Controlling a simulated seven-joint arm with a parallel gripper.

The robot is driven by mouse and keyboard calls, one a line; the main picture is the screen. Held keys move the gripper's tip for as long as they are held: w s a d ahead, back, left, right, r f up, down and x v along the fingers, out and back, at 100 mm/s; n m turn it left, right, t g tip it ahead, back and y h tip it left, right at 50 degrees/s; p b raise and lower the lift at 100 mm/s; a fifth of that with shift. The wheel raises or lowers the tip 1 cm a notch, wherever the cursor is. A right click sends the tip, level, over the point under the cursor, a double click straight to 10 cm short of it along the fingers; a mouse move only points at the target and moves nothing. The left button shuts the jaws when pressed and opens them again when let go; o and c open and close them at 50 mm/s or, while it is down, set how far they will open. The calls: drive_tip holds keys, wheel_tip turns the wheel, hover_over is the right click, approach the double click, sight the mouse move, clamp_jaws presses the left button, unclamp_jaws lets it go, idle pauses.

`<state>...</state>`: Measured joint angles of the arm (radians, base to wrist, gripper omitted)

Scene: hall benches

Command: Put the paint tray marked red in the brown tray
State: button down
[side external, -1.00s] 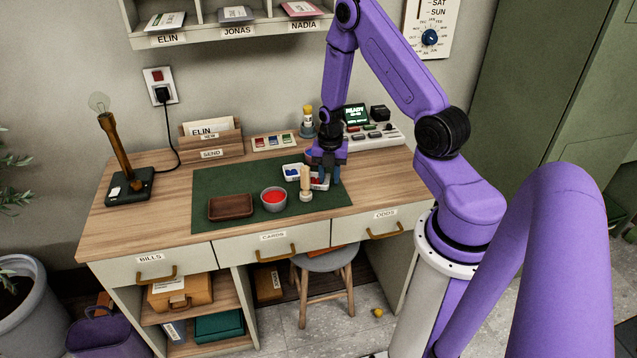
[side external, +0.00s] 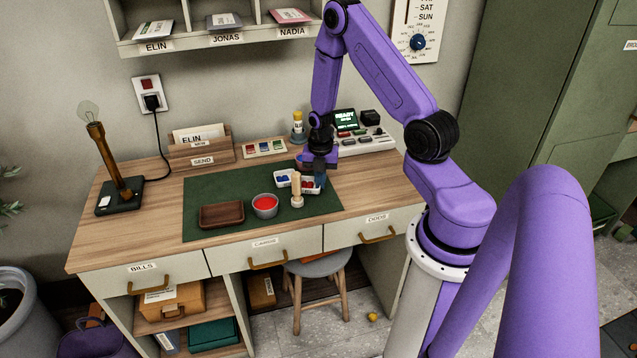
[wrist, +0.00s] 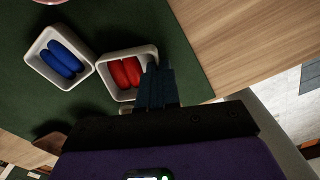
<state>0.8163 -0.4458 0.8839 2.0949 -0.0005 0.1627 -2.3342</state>
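The red-marked paint tray (side external: 311,187) is a small white tray with red pieces in it, on the green mat; it also shows in the wrist view (wrist: 143,54). A matching white tray with blue pieces (wrist: 36,50) sits close beside it. The brown tray (side external: 221,224) lies empty at the mat's front left. My gripper (side external: 319,183) is down at the red-marked tray. In the wrist view the dark fingers (wrist: 157,82) are close together at that tray's rim. Whether they are shut on the rim is unclear.
A grey bowl of red (side external: 265,206) stands between the brown tray and the paint trays. A wooden-handled stamp (side external: 297,190) stands upright just in front of the paint trays. A console (side external: 366,142) is behind right. The mat's (side external: 210,184) back left is clear.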

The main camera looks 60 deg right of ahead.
wheel_tip(320, 180, up, 18)
drive_tip(key=w+a+n, duration=0.2)
drive_tip(key=a+n, duration=0.3)
drive_tip(key=a, duration=1.6)
hover_over(234, 215)
drive_tip(key=s, duration=0.1)
drive_tip(key=f, duration=1.3)
drive_tip(key=shift+s+f, duration=0.2)
drive_tip(key=shift+w+f, duration=0.55)
drive_tip(key=shift+f, duration=0.1)
drive_tip(key=shift+w+f, duration=0.1)
drive_tip(key=shift+f, duration=1.5)
drive_tip(key=shift+f, duration=0.15)
